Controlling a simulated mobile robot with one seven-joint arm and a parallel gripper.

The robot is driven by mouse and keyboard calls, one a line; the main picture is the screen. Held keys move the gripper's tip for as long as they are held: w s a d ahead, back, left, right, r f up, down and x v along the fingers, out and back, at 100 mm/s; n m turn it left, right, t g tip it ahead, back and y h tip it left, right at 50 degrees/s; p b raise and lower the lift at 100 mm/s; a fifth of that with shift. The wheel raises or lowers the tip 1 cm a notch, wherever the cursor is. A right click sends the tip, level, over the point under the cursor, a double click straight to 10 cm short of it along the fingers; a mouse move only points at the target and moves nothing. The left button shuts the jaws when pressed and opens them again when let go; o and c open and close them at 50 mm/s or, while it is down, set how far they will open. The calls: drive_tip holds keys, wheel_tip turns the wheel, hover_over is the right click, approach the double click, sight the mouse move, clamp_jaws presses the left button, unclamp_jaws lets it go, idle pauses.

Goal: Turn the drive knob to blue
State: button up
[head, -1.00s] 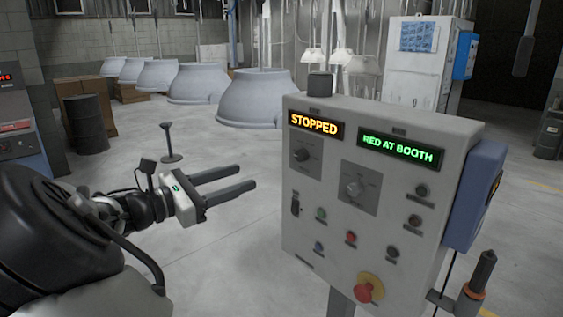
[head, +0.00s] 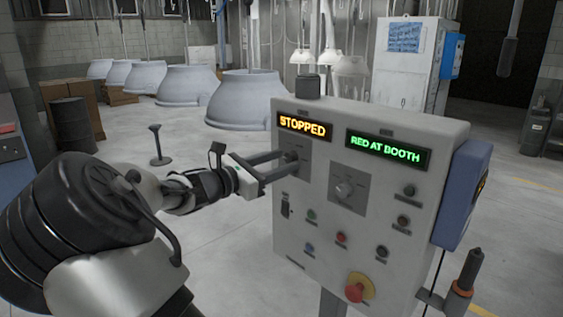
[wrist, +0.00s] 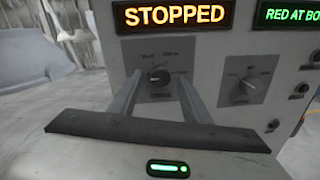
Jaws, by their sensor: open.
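The control panel (head: 390,215) has two round selector knobs on dark plates. The left, black knob (wrist: 160,75) is under the amber STOPPED sign (head: 304,126). The right, paler knob (head: 343,190) is under the green RED AT BOOTH sign (head: 388,150) and also shows in the wrist view (wrist: 248,85). The plate lettering is too small to read, so I cannot tell which is the drive knob. My gripper (head: 284,163) is open in front of the left knob. In the wrist view its fingers (wrist: 158,86) stand on either side of that knob; contact cannot be seen.
Below the knobs are a toggle switch (head: 286,206), several small push buttons and a red emergency stop (head: 356,289) on a yellow base. A blue box (head: 465,193) is on the panel's right side. Large grey hoods (head: 249,100) hang behind.

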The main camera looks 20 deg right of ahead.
drive_tip(key=shift+d, duration=0.2)
drive_tip(key=c, duration=1)
drive_tip(key=shift+c, duration=0.2)
